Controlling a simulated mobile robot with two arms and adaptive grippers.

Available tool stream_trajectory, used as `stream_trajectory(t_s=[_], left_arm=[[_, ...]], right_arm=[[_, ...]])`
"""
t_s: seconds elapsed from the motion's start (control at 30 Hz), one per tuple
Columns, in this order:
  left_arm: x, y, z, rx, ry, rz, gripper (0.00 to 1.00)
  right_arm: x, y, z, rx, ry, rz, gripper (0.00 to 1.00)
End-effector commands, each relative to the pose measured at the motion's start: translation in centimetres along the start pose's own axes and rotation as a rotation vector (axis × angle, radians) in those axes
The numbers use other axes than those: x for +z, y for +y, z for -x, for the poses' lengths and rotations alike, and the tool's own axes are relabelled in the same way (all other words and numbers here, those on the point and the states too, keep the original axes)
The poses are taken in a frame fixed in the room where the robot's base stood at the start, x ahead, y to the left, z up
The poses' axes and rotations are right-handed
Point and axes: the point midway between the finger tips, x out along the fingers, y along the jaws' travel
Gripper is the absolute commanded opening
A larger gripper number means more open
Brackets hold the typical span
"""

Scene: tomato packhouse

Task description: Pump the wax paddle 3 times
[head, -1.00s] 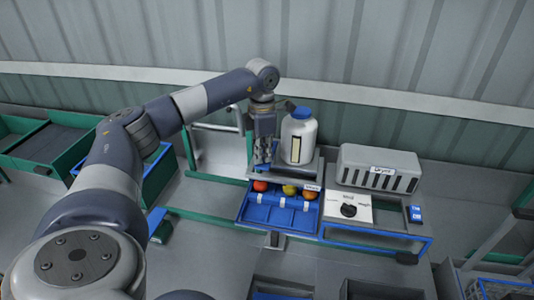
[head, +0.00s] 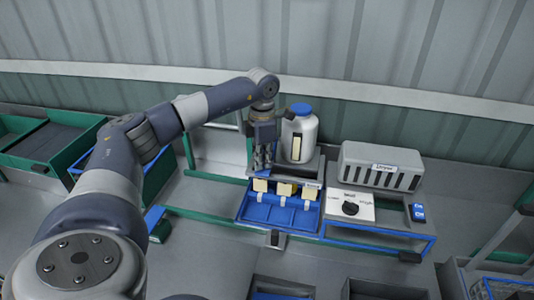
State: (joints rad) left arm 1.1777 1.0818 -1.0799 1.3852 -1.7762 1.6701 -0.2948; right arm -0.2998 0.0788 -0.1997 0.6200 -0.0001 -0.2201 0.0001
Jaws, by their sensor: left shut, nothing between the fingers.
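The wax station is a blue tray (head: 280,213) with a grey labelled bar (head: 312,184) along its back edge. Several beige pads (head: 260,185) hang at the bar and mostly hide the fruit behind them; a bit of yellow (head: 284,189) shows at the middle one. I cannot clearly tell which part is the paddle. My left gripper (head: 262,168) points down, shut and empty, at the left end of the bar, beside the white bottle with a blue cap (head: 299,140). Contact with the bar cannot be told. My right gripper is not in view.
To the right stand a grey slotted dryer box (head: 380,167) and a white panel with a black knob (head: 350,208) on a blue-edged frame. Green bins (head: 45,146) are at far left. Dark crates (head: 385,289) line the front. The wall is close behind.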

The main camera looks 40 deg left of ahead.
Motion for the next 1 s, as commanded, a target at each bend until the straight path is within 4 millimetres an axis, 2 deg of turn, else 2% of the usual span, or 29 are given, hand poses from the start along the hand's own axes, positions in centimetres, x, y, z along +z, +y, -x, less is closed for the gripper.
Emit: stream_trajectory(t_s=[0.27,0.73,1.0], left_arm=[[-0.1,-0.1,0.0,-0.003,0.005,-0.002,0.0],[0.0,-0.1,3.5,-0.002,0.003,-0.001,0.0],[0.0,-0.1,3.8,-0.002,0.003,-0.001,0.0]], right_arm=[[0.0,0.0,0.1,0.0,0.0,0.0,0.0],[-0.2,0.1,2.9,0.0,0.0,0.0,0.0],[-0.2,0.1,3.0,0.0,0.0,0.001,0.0]])
